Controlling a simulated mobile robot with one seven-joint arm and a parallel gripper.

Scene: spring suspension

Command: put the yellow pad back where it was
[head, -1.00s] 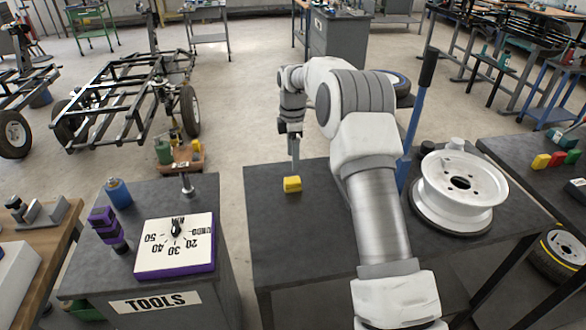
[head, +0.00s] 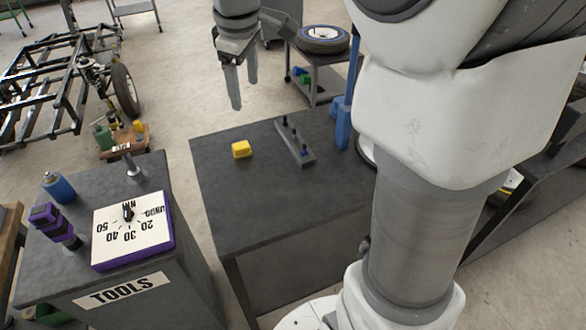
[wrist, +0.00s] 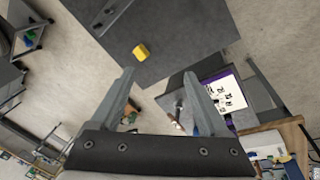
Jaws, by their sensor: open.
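The yellow pad (head: 241,149) is a small block lying on the dark table (head: 225,195), near that table's left side. It also shows in the wrist view (wrist: 141,52), beyond my fingertips and left of the middle. My gripper (head: 244,90) is above and behind the pad in the head view, pointing down, apart from it. In the wrist view my gripper (wrist: 158,88) has its two fingers spread wide with nothing between them.
A grey bar with upright pins (head: 295,143) lies right of the pad. A blue post (head: 343,120) stands at the table's right. The tools cabinet (head: 180,245) at left bears a dial board (head: 132,230), a blue can (head: 59,187) and a purple item (head: 54,222). Table space around the pad is clear.

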